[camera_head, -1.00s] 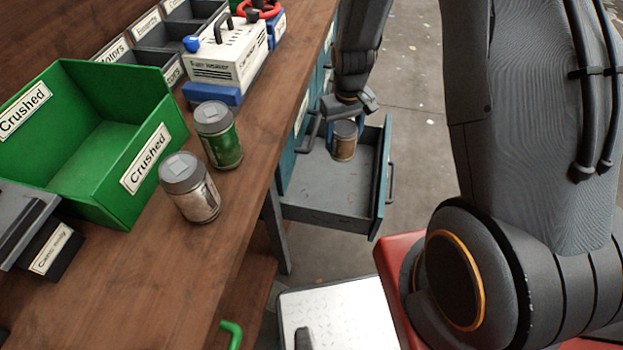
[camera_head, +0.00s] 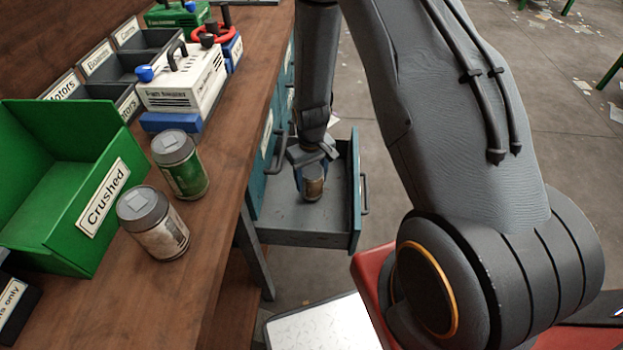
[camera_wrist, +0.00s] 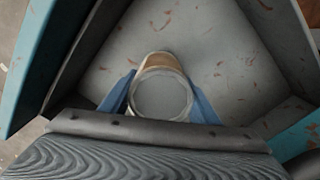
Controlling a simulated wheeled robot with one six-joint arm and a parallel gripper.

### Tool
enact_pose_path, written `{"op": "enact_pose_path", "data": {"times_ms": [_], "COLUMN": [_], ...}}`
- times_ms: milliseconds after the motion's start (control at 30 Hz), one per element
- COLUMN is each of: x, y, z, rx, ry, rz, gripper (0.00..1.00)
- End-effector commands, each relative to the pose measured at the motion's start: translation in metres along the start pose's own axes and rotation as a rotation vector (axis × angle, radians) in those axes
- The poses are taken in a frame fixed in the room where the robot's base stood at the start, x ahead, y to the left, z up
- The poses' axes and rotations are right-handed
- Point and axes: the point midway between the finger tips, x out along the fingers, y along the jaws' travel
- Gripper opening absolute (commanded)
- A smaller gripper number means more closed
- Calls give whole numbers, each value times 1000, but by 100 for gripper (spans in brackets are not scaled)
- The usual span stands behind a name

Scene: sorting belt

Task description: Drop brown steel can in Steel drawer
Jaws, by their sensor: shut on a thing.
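The brown steel can (camera_head: 313,188) is in my gripper (camera_head: 312,176), over the open drawer (camera_head: 290,238) on the bench's side. In the wrist view the can (camera_wrist: 159,93) shows its round grey lid, with a brown edge, between the two blue fingers of my gripper (camera_wrist: 160,103). The fingers are shut on it from both sides. The drawer's grey floor (camera_wrist: 195,40) lies under the can and looks empty otherwise. I cannot tell whether the can touches the floor. The drawer's label is not readable.
On the bench stand a green can (camera_head: 182,168) and a whitish can (camera_head: 153,225), beside the green Crushed bin (camera_head: 85,240). A white machine (camera_head: 182,82) and dark labelled bins (camera_head: 118,68) are farther back. My red base is near the drawer's front.

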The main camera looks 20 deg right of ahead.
Motion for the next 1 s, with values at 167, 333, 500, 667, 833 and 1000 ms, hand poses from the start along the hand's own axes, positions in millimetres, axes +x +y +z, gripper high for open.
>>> {"op": "enact_pose_path", "data": {"times_ms": [167,333,500,667,833,1000], "x": [3,5,9,14,15,15], "y": [0,0,0,0,0,0], "z": [0,0,0,-1,-1,0], "rx": [0,0,0,0,0,0], "ry": [1,1,1,2,2,1], "rz": [0,0,0,0,0,0], "gripper": [34,34,34,34,59,74]}}
